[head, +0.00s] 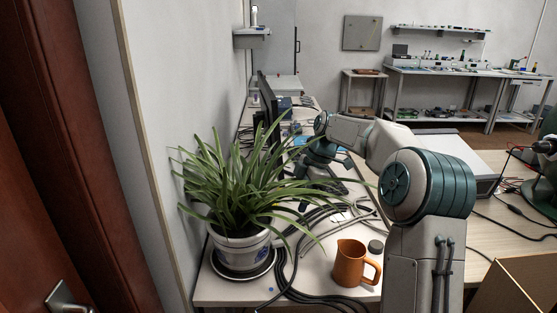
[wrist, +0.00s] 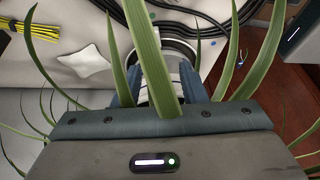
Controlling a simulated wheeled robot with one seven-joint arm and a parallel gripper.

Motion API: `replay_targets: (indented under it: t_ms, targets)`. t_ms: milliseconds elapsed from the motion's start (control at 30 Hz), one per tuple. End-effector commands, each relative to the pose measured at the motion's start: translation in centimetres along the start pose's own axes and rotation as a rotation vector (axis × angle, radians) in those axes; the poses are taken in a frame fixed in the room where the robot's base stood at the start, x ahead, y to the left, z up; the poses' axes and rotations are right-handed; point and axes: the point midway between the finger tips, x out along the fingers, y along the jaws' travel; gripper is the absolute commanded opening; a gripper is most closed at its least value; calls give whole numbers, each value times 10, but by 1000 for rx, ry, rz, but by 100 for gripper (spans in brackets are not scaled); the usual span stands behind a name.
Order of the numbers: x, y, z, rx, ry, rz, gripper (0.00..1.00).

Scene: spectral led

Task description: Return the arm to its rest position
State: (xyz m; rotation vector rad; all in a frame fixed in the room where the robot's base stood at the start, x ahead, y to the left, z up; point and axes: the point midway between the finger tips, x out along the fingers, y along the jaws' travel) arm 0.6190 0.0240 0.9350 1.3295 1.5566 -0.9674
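My arm (head: 408,235) reaches forward from the lower right over the cluttered table, bent at the elbow. My gripper (head: 312,165) is at its far end, low over the table just behind and right of the potted plant (head: 240,195), partly hidden by leaves. In the wrist view the two fingers of my gripper (wrist: 161,80) stand apart. Long green leaves cross in front of them, one wide leaf running between the fingers. I see nothing clasped; a pale round thing with a dark rim (wrist: 178,48) lies beyond the fingers, partly hidden.
Black cables (head: 287,272) lie around the pot. A wall is on the left. A bench (head: 455,72) stands at the back right.

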Motion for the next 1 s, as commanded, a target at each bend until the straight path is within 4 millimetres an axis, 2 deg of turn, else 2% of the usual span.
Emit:
replay_targets:
  t_ms: [33, 100, 400, 700, 900, 1000]
  targets:
    - [-11, -10, -11, 43, -31, 5, 38]
    - [-19, -27, -22, 137, -78, 16, 38]
    - [-53, -115, -49, 607, -230, 146, 38]
    - [-76, -214, -54, 1088, -235, 344, 38]
    - [-77, -277, -50, 1390, -155, 459, 38]
    - [-73, -300, -48, 1507, -108, 494, 38]
